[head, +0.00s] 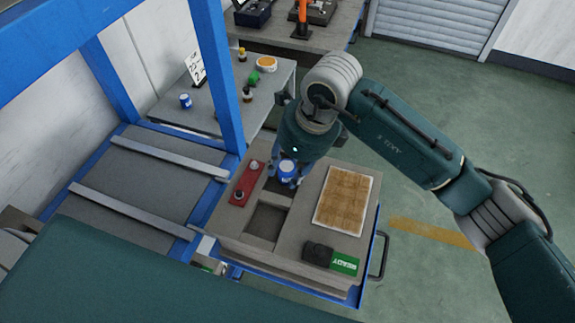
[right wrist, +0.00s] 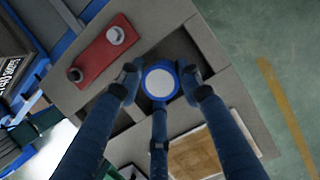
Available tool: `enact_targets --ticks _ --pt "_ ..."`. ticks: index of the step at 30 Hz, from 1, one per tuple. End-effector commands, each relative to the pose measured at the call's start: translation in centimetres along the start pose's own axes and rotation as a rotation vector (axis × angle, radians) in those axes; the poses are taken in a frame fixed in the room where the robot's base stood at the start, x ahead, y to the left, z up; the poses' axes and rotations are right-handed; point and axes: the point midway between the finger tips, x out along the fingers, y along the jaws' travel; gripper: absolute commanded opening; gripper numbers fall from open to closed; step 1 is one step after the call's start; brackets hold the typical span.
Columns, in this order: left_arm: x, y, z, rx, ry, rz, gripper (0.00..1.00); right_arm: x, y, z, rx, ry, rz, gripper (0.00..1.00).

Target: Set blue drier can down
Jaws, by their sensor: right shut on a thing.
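The blue drier can (head: 288,167) has a white top and a blue rim. It also shows in the right wrist view (right wrist: 160,82), upright between the fingers. My right gripper (head: 290,173) is shut on the can; its fingers (right wrist: 160,84) surround it there. The can is at the rear recess of the grey cart top (head: 308,172), beside the red block. Whether its base touches the recess floor is hidden. My left gripper is not in view.
The red block (head: 241,188) with two knobs lies left of the can. An empty square recess (head: 265,221) is in front. A brown gridded board (head: 346,200) and a green READY sign (head: 345,264) are on the right. Another blue can (head: 185,101) stands on the back table.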

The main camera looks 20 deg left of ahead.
Motion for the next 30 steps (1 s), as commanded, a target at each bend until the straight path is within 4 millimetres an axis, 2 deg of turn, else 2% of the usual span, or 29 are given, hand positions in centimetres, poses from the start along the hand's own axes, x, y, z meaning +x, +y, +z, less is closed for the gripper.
enact_targets --ticks 5,6,7,18,20,23,30 --pt "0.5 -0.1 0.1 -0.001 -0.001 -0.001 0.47 0.3 0.0 -0.1 0.0 0.0 -0.001 0.09" --pt "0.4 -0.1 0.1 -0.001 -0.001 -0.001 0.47 0.3 0.0 -0.1 0.0 0.0 -0.001 0.39" --pt "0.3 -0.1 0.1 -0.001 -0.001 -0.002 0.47 0.2 0.0 -0.1 0.0 0.0 -0.001 0.43" --pt "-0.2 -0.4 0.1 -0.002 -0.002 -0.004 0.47 -0.2 0.0 0.1 0.0 0.0 0.001 0.43" --pt "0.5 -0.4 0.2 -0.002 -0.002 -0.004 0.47 -0.6 -0.1 0.0 0.0 -0.002 -0.003 0.43" --pt "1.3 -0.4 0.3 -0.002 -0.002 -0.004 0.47 -2.1 -0.2 0.0 -0.003 -0.003 -0.006 0.43" --pt "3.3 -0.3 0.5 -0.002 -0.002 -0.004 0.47 -7.4 -0.1 -0.1 -0.002 -0.001 -0.006 0.43"
